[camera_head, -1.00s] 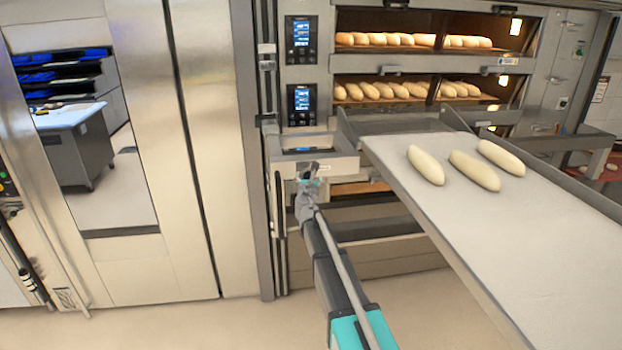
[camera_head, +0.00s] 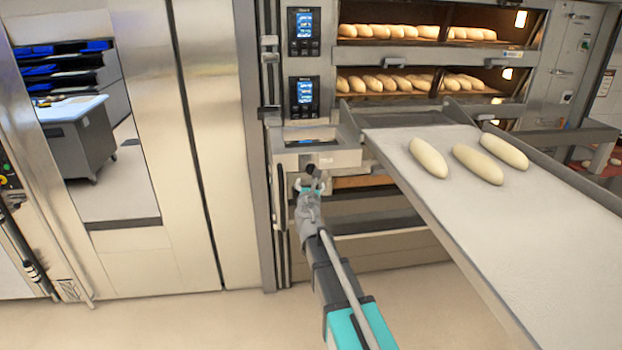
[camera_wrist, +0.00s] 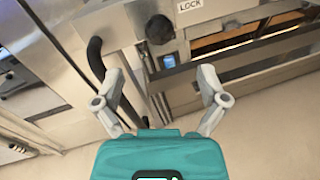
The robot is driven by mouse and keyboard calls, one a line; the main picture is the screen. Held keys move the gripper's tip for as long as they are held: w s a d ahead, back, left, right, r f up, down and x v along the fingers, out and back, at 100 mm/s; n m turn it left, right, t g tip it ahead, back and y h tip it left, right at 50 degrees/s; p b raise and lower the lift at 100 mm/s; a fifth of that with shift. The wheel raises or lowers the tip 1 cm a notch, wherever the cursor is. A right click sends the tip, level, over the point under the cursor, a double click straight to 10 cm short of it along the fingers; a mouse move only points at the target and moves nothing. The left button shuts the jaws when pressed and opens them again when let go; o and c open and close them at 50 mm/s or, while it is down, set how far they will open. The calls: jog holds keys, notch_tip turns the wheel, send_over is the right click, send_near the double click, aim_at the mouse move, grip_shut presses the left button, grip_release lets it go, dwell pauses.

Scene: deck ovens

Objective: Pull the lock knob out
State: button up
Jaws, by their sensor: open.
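The lock knob (camera_wrist: 159,29) is a round dark knob on the metal front, just left of a white "LOCK" label (camera_wrist: 190,5) in the wrist view. My gripper (camera_wrist: 158,84) is open, with its two grey fingers apart and nothing between them. In the wrist view the knob lies beyond the fingertips, above the gap between them, and looks clear of both. In the head view my gripper (camera_head: 311,183) is in front of the metal box (camera_head: 340,158) beside the loader.
A black curved handle (camera_wrist: 96,60) stands close to the left finger in the wrist view. The loader belt (camera_head: 500,220) with 3 dough loaves extends to the right of my arm. Ovens with bread are behind. The floor to the left is clear.

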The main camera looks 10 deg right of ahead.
jog(key=shift+s+a, duration=0.25)
jog(key=shift+s, duration=0.95)
jog(key=shift+d, duration=0.1)
jog(key=s+d+f+m+g+h+b, duration=0.2)
jog(key=s+d+f+m+g, duration=0.4)
jog(key=m, duration=0.4)
jog(key=s+d+f+m+g+h+b, duration=0.2)
jog(key=s+d+f+m+g, duration=0.2)
jog(key=s+f+m, duration=0.6)
jog(key=s+a+f+m+g+y+b, duration=0.1)
jog(key=s+a+f+m+g+y, duration=0.2)
jog(key=s, duration=0.4)
jog(key=s+a+f+m+g+y+b, duration=0.1)
jog(key=s+a+f+m+g+y, duration=0.3)
jog(key=s+m, duration=0.4)
jog(key=shift+f+m+g, duration=0.3)
jog(key=shift+f, duration=0.55)
